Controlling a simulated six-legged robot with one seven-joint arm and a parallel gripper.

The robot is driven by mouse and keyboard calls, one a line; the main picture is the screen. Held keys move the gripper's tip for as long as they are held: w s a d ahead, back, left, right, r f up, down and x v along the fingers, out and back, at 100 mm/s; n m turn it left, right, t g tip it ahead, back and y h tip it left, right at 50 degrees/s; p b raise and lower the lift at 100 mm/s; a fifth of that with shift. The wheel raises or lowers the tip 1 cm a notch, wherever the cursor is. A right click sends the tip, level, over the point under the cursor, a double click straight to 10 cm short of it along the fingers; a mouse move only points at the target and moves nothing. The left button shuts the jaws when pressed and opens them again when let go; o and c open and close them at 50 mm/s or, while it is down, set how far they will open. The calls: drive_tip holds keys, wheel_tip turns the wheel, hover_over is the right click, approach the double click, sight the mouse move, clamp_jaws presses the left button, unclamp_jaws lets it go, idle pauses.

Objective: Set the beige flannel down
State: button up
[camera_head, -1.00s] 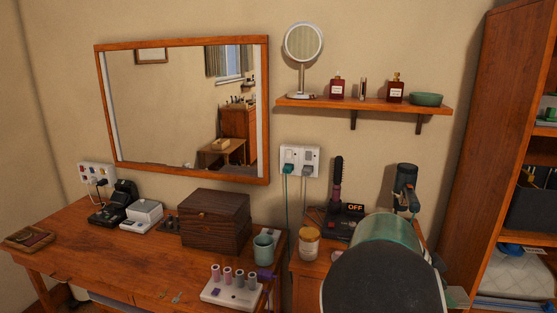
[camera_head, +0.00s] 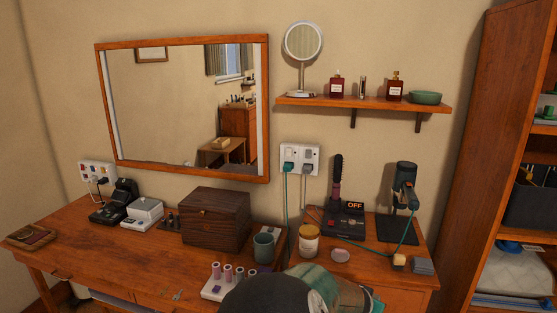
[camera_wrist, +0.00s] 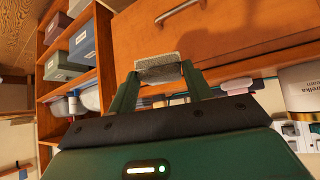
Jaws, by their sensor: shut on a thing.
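The beige flannel (camera_wrist: 160,68) shows in the wrist view as a small textured grey-beige piece between my two green fingertips. My gripper (camera_wrist: 158,74) is shut on it. The flannel hangs in front of an orange wooden drawer front with a metal handle, and I cannot tell whether it touches anything. In the head view my arm covers the bottom middle, over the front of the vanity, and hides the flannel there.
The wooden vanity top (camera_head: 75,240) holds a dark wooden box (camera_head: 216,218), a mug (camera_head: 264,246), a spool rack (camera_head: 228,280) and a cream jar (camera_head: 309,242). A hot tool on a stand (camera_head: 403,190) trails a cord at the right. Bare wood shows at the front left.

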drive_tip(key=w+a+f+n+t+y, duration=0.1)
drive_tip(key=w+a+f+n+y, duration=0.2)
drive_tip(key=a+f+n+y, duration=0.2)
drive_tip(key=a+f+n, duration=0.1)
drive_tip(key=a+f, duration=0.1)
drive_tip(key=a, duration=0.1)
drive_tip(key=shift+w+n+t, duration=0.3)
drive_tip(key=shift+w+n, duration=0.05)
drive_tip(key=shift+n, duration=0.05)
drive_tip(key=shift+a, duration=0.1)
